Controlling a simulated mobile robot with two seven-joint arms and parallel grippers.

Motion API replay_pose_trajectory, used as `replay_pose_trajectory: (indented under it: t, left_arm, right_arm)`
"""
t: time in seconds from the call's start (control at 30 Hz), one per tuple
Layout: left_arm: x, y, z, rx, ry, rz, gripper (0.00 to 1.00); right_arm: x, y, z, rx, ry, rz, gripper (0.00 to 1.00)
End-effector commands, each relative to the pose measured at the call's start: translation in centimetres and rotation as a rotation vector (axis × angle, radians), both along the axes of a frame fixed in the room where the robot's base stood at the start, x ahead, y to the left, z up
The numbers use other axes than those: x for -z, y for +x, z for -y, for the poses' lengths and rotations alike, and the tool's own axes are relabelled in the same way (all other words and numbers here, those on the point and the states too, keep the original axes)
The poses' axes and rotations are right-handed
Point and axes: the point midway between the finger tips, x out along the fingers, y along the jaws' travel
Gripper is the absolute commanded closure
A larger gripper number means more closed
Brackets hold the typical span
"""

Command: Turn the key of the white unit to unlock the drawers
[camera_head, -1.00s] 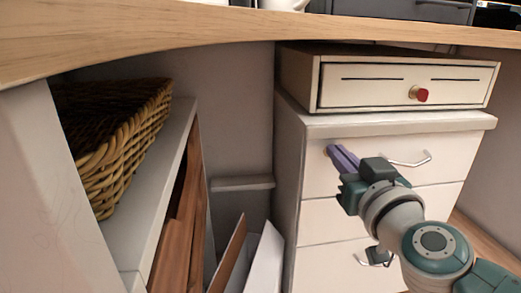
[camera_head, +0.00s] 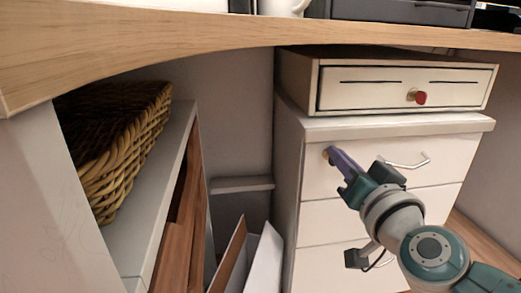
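The white unit (camera_head: 350,186) stands under the counter, with several drawers and metal bar handles. A small brass-coloured lock (camera_head: 325,154) shows at the upper left of its top drawer, with the key mostly hidden by my fingers. My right gripper (camera_head: 335,155) reaches in from the lower right, its purple fingers at the lock. The fingers look closed together on the key, one nearly in front of the other. The drawers look shut. My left gripper is out of view.
A cream box (camera_head: 365,92) with a red knob (camera_head: 420,98) sits on top of the unit. The wooden counter edge (camera_head: 230,38) runs above. A wicker basket (camera_head: 125,145) sits on a shelf at left. An open box (camera_head: 265,258) stands on the floor between.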

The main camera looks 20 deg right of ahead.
Motion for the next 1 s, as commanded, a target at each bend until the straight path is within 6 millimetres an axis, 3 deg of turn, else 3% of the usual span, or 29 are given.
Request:
replay_pose_trajectory:
  t: [1.0]
  left_arm:
    - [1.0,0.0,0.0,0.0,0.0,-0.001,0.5]
  right_arm:
    - [0.8,-0.1,0.6,0.0,0.912,0.219,1.0]
